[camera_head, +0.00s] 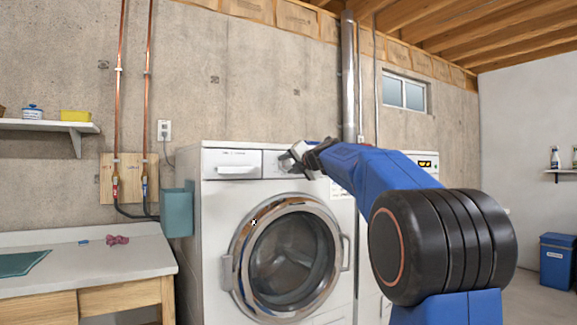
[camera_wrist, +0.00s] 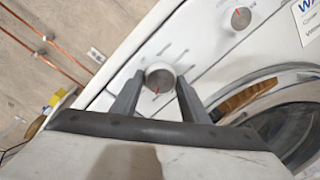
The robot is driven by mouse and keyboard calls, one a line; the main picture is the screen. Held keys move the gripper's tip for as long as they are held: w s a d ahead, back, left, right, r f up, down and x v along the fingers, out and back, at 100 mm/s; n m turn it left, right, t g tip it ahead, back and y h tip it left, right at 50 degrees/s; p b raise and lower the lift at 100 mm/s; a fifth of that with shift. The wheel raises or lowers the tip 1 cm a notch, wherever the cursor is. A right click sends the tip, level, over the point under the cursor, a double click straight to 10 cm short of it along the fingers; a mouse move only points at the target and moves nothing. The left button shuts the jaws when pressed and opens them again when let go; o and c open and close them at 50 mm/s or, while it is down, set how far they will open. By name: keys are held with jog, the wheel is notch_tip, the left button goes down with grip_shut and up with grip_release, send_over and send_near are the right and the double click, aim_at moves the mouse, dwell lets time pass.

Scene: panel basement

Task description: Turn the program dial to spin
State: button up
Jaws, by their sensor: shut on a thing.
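The front-loading washing machine (camera_head: 218,215) stands against the wall, its control panel at the top. In the wrist view, a round silver dial (camera_wrist: 160,77) with a short red mark sits between the two fingers of my gripper (camera_wrist: 158,84). The fingers are shut on it from both sides. The red mark points toward the bottom of that view. Small marks surround the dial, too small to read. In the head view, my gripper (camera_head: 291,159) reaches the panel and hides the dial. A second dial (camera_wrist: 241,18) with a red mark sits further along the panel, apart from my gripper.
The washer's round glass door (camera_head: 292,262) is closed below the panel. A detergent drawer (camera_head: 237,170) is left of my gripper. A teal bin (camera_head: 177,213) hangs left of the washer, beside a workbench (camera_head: 95,260). A blue bin (camera_head: 557,261) stands far right.

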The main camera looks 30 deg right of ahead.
jog(key=shift+f+m, duration=0.15)
jog(key=shift+m, duration=0.15)
jog(key=o, duration=1.1)
jog(key=shift+c, duration=0.2)
jog(key=shift+s, duration=0.35)
jog(key=s+r, duration=0.1)
jog(key=s, duration=1.5)
jog(key=shift+s+r, duration=0.2)
jog(key=shift+s, duration=0.1)
jog(key=shift+c, duration=0.2)
